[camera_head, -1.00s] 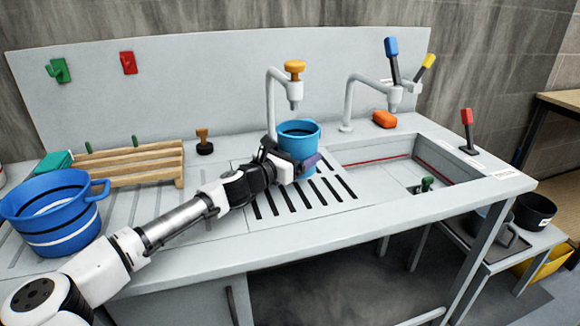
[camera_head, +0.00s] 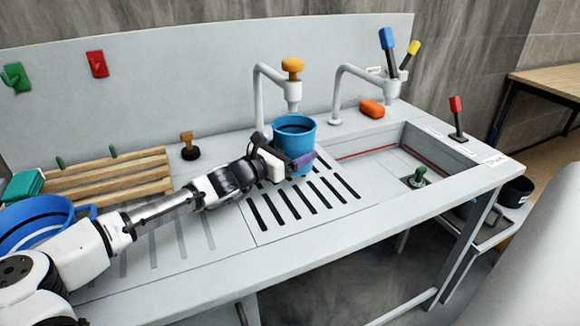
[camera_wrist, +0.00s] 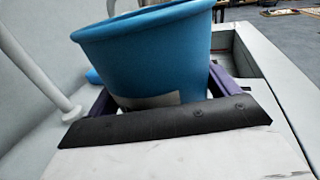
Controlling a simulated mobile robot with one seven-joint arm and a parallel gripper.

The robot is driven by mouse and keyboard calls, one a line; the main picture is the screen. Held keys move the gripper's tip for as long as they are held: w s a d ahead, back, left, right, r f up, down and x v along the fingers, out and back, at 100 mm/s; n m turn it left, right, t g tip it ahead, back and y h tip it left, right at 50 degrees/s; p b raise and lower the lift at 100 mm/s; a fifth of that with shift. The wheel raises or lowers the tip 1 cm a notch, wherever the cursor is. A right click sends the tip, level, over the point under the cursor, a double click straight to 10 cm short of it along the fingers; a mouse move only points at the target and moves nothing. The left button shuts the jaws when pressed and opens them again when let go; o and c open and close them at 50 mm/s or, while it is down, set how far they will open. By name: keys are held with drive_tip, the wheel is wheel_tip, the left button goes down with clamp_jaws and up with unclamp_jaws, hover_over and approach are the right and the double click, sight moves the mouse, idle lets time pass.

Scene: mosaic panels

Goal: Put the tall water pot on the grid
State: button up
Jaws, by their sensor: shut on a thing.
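The tall water pot (camera_head: 295,132) is a blue, bucket-shaped pot, upright above the far part of the slotted grid (camera_head: 300,205) in the counter. My gripper (camera_head: 300,162) is shut on it from the left side, with purple fingers on either side of its body. In the wrist view the pot (camera_wrist: 150,48) fills the upper middle, between the purple fingers (camera_wrist: 160,95), slightly tilted in the picture. Its base is hidden by the gripper, so I cannot tell whether it touches the grid.
A tap with an orange knob (camera_head: 292,66) stands just behind the pot. The sink basin (camera_head: 390,165) lies to the right, with an orange block (camera_head: 372,108) behind it. A wooden rack (camera_head: 110,175) and a wide blue pot (camera_head: 35,225) are at left. The grid's front is clear.

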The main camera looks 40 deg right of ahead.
drive_tip(key=shift+f+p, duration=0.45)
drive_tip(key=shift+f, duration=1.95)
drive_tip(key=shift+f, duration=0.15)
drive_tip(key=o, duration=1.1)
